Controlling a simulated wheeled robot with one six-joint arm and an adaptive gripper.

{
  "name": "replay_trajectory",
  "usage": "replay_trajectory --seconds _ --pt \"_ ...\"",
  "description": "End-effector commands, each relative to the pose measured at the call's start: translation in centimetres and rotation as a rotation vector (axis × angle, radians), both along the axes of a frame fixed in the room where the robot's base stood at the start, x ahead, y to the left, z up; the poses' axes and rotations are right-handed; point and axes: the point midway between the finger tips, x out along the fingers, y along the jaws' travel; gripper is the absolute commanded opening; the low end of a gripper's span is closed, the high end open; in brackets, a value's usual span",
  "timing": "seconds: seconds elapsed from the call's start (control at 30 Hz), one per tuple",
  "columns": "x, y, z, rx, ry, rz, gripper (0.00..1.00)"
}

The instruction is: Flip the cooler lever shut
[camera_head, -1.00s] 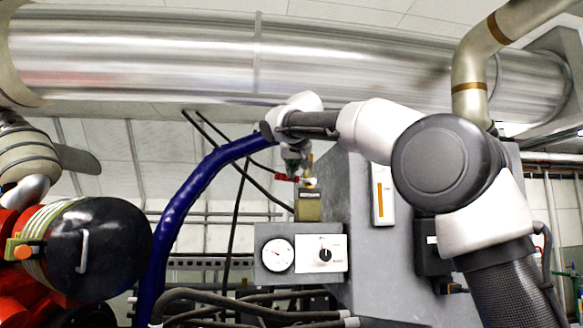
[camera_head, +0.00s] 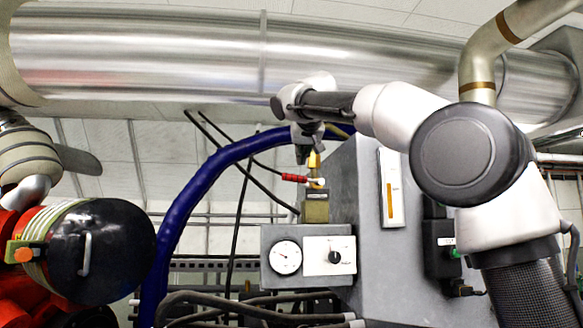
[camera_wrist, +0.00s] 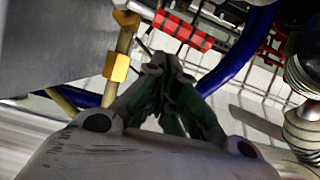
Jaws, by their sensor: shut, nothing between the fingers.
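The red lever (camera_head: 294,178) sits on a brass valve fitting (camera_head: 314,160) above a small olive box (camera_head: 315,207). It points left and lies about level in the head view. In the wrist view the red lever (camera_wrist: 182,30) is just beyond my fingertips, and the brass fitting (camera_wrist: 117,66) is to their left. My gripper (camera_head: 303,156) is just above the lever in the head view, its fingers pointing down. In the wrist view my gripper (camera_wrist: 167,62) has its fingertips together with nothing between them. I cannot tell whether they touch the lever.
A thick blue hose (camera_head: 188,198) curves up behind my gripper. A gauge (camera_head: 285,257) and a knob panel (camera_head: 329,256) are below the lever. A grey cabinet (camera_head: 367,225) stands to the right. A large silver duct (camera_head: 200,55) runs overhead. Thin black cables hang behind.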

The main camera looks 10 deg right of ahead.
Motion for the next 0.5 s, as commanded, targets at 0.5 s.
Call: replay_trajectory --seconds 0.5 --pt "-8.4 -0.2 3.4 0.001 -0.001 0.002 0.00"
